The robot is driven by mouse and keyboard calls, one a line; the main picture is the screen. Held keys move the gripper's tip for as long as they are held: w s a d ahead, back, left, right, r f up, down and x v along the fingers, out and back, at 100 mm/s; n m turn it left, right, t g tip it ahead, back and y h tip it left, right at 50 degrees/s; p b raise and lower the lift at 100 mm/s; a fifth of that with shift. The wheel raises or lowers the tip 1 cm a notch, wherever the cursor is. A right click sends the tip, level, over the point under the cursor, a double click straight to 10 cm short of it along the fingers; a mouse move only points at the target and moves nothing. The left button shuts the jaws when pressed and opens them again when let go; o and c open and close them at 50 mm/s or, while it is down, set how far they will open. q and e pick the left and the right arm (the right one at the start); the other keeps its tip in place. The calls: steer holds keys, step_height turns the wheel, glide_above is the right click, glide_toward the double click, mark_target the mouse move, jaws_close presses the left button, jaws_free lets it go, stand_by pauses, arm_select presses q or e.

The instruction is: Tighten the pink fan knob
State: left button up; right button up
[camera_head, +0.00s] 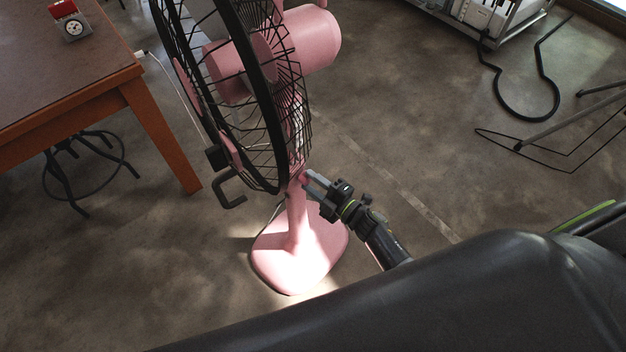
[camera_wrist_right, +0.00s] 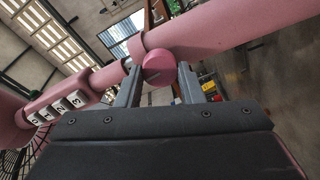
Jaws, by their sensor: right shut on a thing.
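A pink fan with a black wire cage stands on the floor on a pink base (camera_head: 300,265). Its pink stem (camera_head: 298,222) rises from the base to the cage and the pink motor housing (camera_head: 312,36). My right gripper (camera_head: 306,180) is at the stem, just below the cage. In the right wrist view the round pink knob (camera_wrist_right: 158,68) sits between the two fingers of the right gripper (camera_wrist_right: 165,78), which is shut on it. The knob is mostly covered by the fingers in the head view. My left gripper is not in view.
A brown table (camera_head: 75,62) with orange legs stands at the left, with a red and white timer (camera_head: 69,22) on it. A stool (camera_head: 85,165) is under it. Black stands (camera_head: 530,110) lie at the right. White buttons (camera_wrist_right: 60,106) show on the fan stem.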

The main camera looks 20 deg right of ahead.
steer(key=shift+m, duration=0.6)
steer(key=o, duration=1)
steer(key=v, duration=1.7)
steer(key=shift+s, duration=0.2)
